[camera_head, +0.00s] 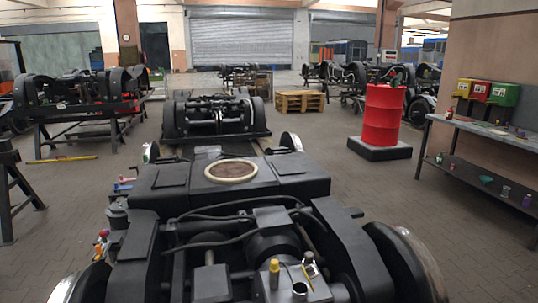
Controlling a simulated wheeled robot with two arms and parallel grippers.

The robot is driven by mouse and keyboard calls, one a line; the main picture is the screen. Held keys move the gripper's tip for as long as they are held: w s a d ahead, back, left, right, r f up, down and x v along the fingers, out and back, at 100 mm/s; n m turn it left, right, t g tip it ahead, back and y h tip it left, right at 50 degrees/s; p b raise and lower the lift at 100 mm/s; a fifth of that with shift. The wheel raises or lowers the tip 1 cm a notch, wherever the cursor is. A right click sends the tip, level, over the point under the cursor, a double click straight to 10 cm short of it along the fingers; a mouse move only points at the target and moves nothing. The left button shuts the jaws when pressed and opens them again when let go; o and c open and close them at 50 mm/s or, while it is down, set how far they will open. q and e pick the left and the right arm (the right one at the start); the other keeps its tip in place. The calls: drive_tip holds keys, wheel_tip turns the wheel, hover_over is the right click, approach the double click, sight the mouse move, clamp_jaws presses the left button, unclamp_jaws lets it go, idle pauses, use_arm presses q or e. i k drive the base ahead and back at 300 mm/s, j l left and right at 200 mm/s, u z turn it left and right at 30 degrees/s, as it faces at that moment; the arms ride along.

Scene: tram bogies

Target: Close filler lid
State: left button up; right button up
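A bogie (275,240) fills the near foreground. At its bottom middle, a light grey block carries a short metal filler neck (299,290) with a round dark top. A small dark-topped piece (309,260) stands upright just behind the neck; it may be the raised filler lid, but I cannot tell for sure. A yellow cap (275,266) on a short post stands to the left of the neck. Neither my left gripper nor my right gripper is in view.
A round cream ring (231,171) lies on the bogie's flat dark top. Wheels flank the bogie's near end. A red barrel (383,114) stands on a dark plinth behind right. A workbench (490,138) with small items is at the right. Open floor lies on both sides.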

sight(315, 275)
drive_tip(key=i+l, duration=0.25)
drive_tip(key=i, duration=0.15)
drive_tip(key=i+l+z, duration=0.1)
drive_tip(key=i+l, duration=0.15)
drive_tip(key=i, duration=0.15)
drive_tip(key=i+l, duration=0.2)
drive_tip(key=i, duration=0.25)
